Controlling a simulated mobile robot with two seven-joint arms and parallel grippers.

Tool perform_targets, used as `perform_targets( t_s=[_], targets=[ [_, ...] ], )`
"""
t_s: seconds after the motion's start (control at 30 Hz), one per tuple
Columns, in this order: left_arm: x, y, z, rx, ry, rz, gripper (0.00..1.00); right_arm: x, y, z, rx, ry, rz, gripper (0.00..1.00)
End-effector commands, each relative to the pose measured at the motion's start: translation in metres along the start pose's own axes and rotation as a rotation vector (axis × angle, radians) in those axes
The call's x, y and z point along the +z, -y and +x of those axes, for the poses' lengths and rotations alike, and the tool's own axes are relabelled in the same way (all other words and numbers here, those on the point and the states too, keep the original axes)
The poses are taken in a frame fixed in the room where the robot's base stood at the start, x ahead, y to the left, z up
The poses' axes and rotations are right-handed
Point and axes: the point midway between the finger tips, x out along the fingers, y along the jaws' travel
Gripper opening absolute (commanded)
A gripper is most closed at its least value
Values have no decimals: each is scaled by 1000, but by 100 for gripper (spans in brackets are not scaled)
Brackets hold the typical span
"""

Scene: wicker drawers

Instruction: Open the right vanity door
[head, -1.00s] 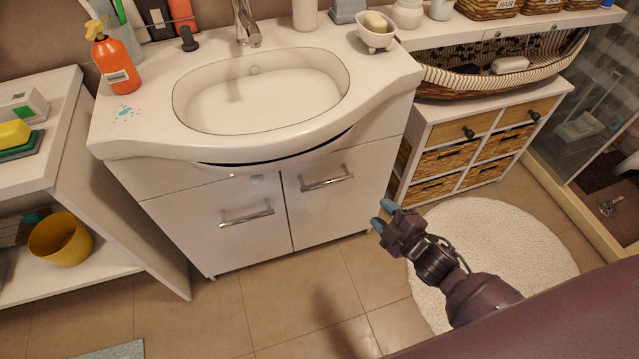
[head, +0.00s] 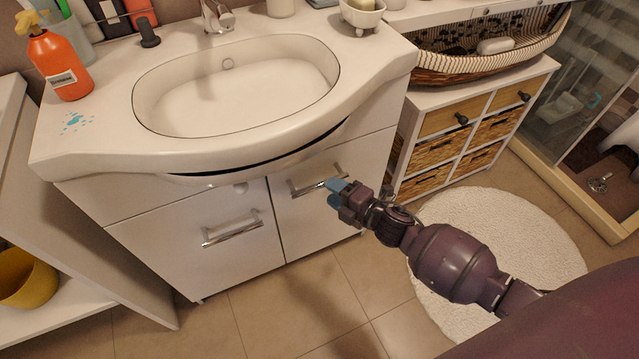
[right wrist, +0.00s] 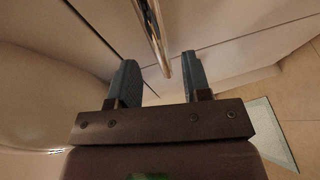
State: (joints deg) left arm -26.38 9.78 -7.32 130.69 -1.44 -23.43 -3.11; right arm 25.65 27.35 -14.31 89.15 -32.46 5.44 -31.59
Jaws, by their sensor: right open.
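The white vanity has two doors below the sink, both shut. The right vanity door (head: 313,221) carries a chrome bar handle (head: 306,186) near its top. My right gripper (head: 339,190) is at the right end of this handle in the head view. In the right wrist view the fingers (right wrist: 158,82) are open, and the handle bar (right wrist: 157,35) runs into the gap between their tips. I cannot tell whether a finger touches the bar. The left vanity door (head: 205,252) has a similar handle (head: 231,229). My left gripper is not in view.
A wicker drawer cabinet (head: 481,100) stands right of the vanity, with a round white rug (head: 520,225) on the floor in front. A white shelf with a yellow pot (head: 27,280) is at the left. Tiled floor before the doors is clear.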

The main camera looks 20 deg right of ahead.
Motion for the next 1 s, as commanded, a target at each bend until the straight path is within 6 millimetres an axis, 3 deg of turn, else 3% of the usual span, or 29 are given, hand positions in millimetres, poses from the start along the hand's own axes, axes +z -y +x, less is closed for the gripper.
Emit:
perform_targets(
  t_s=[0.3,0.77,1.0],
  targets=[
    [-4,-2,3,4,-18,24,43,0,3,39,-3,0,2,44],
    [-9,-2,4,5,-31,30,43,0,0,48,-1,1,2,44],
    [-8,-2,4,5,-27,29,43,0,0,47,0,1,2,9]
  ],
)
